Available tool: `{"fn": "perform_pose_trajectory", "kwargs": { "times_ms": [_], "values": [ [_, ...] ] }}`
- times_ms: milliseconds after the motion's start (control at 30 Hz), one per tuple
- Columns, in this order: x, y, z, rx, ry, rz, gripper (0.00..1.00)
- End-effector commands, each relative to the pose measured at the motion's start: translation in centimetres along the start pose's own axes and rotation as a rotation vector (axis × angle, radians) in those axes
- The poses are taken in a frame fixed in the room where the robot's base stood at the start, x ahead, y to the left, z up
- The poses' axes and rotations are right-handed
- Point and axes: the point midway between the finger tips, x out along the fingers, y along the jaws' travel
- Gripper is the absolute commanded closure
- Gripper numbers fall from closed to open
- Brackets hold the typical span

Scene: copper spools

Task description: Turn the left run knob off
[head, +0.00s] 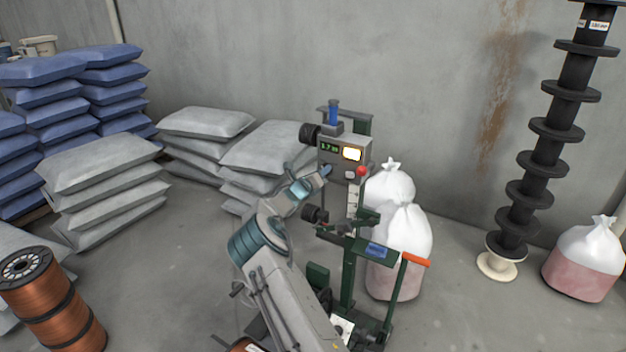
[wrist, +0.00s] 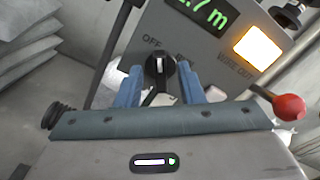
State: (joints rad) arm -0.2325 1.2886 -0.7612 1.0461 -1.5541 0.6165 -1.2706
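A black knob (wrist: 157,80) with a white pointer mark sits on the grey control box (wrist: 225,50) in the wrist view. An "OFF" label shows just above it and a partly covered label beside it to the right. The pointer stands about upright in the picture; I cannot tell exactly which label it marks. My gripper (wrist: 160,70) is open, with one blue finger on each side of the knob and visible gaps. In the head view my gripper (head: 322,172) is at the left of the control box (head: 345,147), and the knob cannot be made out there.
A lit display and a glowing yellow-white button (wrist: 258,47) sit above the knob. A red ball (wrist: 290,107) is close on the right. The green machine frame (head: 348,270) stands below. Grey sacks (head: 265,150) are behind left, white bags (head: 405,240) behind right.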

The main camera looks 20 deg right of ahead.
Motion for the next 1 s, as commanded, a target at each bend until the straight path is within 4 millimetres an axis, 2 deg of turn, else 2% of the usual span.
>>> {"fn": "perform_pose_trajectory", "kwargs": {
  "times_ms": [233,700,833,1000],
  "values": [
    [-2.9,0.1,0.0,-0.001,0.0,0.002,0.65],
    [-11.5,0.1,0.1,0.001,-0.002,0.003,0.65],
    [-12.9,0.1,0.1,0.0,-0.002,0.001,0.65],
    [-13.5,0.0,0.1,0.0,-0.002,0.0,0.65]
  ]
}}
